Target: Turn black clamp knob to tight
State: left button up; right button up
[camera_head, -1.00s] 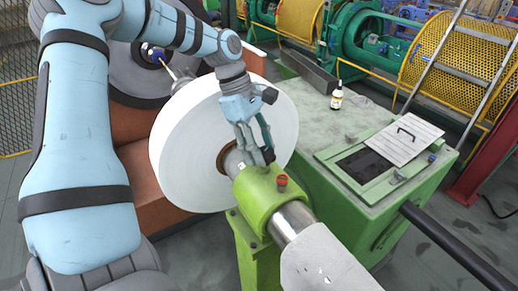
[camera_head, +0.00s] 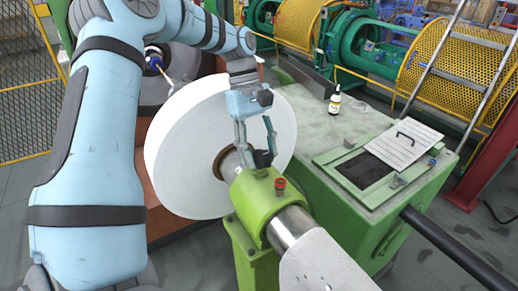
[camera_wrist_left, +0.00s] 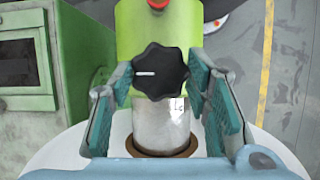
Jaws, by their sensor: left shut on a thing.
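The black clamp knob (camera_wrist_left: 160,72) has a lobed rim and a white line that points left in the wrist view. It sits on the green clamp housing (camera_head: 258,203), beside the steel shaft (camera_wrist_left: 161,125). My left gripper (camera_head: 256,155) reaches down from above, its teal-padded fingers on either side of the knob. In the left wrist view the gripper (camera_wrist_left: 160,80) is shut on the knob. My right gripper is not in view.
A large white reel (camera_head: 190,150) stands close behind the fingers. A red knob (camera_head: 280,184) sticks up from the housing near the black one. A green cabinet (camera_head: 305,120) at right carries a small bottle (camera_head: 335,101) and an open hatch (camera_head: 365,168).

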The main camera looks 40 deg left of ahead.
pick_arm(q)
jog(key=o, duration=1.2)
jog(key=shift+c, duration=0.2)
jog(key=shift+d, duration=0.1)
jog(key=s+v, duration=0.1)
jog(key=v, duration=0.6)
jog(key=shift+w+r, duration=0.3)
jog(key=shift+w, duration=0.15)
jog(key=shift+w, duration=0.1)
